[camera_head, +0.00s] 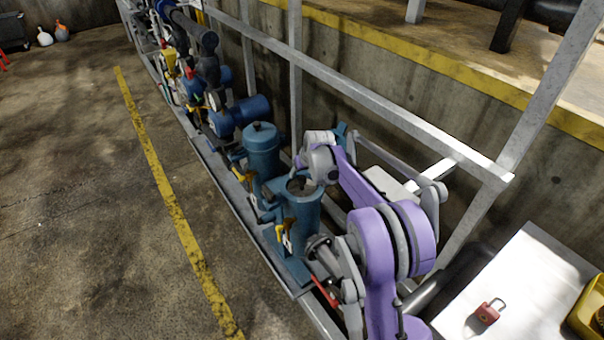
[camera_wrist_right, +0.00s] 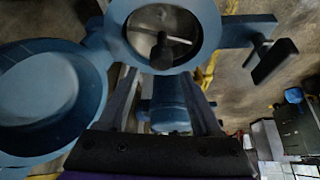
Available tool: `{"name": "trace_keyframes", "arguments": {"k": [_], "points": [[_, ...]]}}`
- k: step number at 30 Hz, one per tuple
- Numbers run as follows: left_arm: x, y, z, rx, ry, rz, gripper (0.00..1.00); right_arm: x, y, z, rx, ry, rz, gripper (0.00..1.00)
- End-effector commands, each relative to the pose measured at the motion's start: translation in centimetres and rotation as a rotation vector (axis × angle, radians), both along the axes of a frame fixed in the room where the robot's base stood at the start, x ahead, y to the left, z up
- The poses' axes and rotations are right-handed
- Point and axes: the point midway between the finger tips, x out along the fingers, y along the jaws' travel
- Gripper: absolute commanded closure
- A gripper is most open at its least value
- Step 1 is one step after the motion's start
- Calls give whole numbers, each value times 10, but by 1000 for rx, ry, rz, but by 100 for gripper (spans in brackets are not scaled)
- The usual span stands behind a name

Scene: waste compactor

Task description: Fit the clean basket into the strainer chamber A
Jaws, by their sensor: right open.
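An open blue strainer chamber (camera_head: 302,210) stands upright on the skid, its round mouth facing up. A second blue chamber (camera_head: 262,152), closed by a domed lid, stands behind it. I cannot read which is A. In the right wrist view the open chamber's rim (camera_wrist_right: 115,15) surrounds a shiny metal inside (camera_wrist_right: 180,22) with a thin bar and a dark knob; I cannot tell whether this is the clean basket. My right gripper (camera_wrist_right: 160,85) is open and empty, its fingers just beside the rim. In the head view my purple right arm partly hides it. My left gripper is out of view.
The closed lid (camera_wrist_right: 40,95) is close at left in the wrist view. A grey railing (camera_head: 365,95) runs behind the skid. Pumps and pipes (camera_head: 235,115) continue behind. A red padlock (camera_head: 488,312) lies on a white table (camera_head: 525,265).

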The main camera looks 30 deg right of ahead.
Motion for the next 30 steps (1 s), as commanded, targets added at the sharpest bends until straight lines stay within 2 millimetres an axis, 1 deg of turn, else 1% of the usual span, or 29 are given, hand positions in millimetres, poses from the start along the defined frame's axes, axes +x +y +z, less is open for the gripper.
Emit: {"name": "trace_keyframes", "arguments": {"k": [1, 9, 12, 15, 18, 23, 25, 26, 28, 29, 30], "points": [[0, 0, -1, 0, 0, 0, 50, -6, 1, 9, 0, 0, -1, 34], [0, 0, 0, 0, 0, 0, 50, -37, 4, 62, 0, 0, -1, 34], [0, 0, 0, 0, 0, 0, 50, -46, 6, 77, 0, 1, 0, 34], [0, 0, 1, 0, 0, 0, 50, -52, 6, 89, 1, 1, -1, 34], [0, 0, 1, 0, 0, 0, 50, -56, 7, 95, 1, 1, -1, 34], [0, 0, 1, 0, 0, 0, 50, -58, 7, 98, 0, 1, 0, 34], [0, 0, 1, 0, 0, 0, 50, -61, 11, 99, 0, 2, 2, 34], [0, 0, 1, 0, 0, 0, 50, -64, 15, 100, 1, 3, 4, 34], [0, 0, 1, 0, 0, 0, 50, -76, 30, 103, 2, 7, 12, 34], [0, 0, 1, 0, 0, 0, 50, -84, 39, 105, 3, 10, 16, 34], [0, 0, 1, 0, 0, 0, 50, -97, 53, 107, 4, 13, 23, 34]]}}
